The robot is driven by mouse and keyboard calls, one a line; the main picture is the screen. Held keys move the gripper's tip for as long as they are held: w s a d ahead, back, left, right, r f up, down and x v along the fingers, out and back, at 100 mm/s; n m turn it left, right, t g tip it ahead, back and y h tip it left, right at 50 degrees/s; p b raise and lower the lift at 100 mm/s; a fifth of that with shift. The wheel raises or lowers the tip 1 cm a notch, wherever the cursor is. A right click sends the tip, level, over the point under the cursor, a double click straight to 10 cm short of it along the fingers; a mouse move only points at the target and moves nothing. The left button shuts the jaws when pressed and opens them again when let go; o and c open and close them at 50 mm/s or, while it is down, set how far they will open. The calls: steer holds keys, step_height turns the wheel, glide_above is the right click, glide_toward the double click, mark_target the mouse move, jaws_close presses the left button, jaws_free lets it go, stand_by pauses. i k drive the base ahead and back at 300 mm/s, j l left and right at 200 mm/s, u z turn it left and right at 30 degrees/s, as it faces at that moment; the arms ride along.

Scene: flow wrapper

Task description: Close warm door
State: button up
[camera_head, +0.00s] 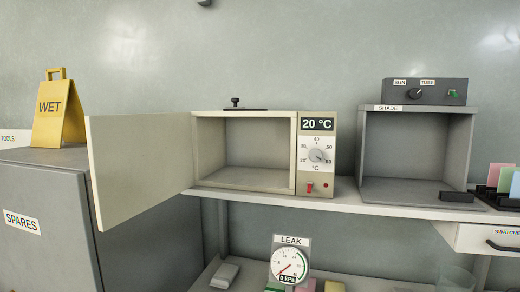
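The warm cabinet is a cream box (245,188) on the shelf, with a control panel (317,152) at its right reading 20 °C. Its cream door (138,165) hangs from the left side and stands wide open, swung out toward me and to the left. The inside of the box looks empty. The panel has a dial, a red switch and a red button. My gripper is not in view.
A grey SHADE box (418,188) stands open-fronted to the right. A grey SPARES cabinet (40,255) with a yellow WET sign (58,112) is behind the door at left. A LEAK gauge (289,266) sits below the shelf (350,198).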

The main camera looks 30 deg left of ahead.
mark_target(138, 162)
steer(key=k+j+u, duration=0.25)
steer(key=j, duration=0.95)
steer(key=j+u, duration=0.3)
steer(key=j, duration=0.85)
steer(key=j+u, duration=0.2)
steer(key=j, duration=0.2)
steer(key=k+j+u, duration=0.1)
steer(key=u, duration=0.2)
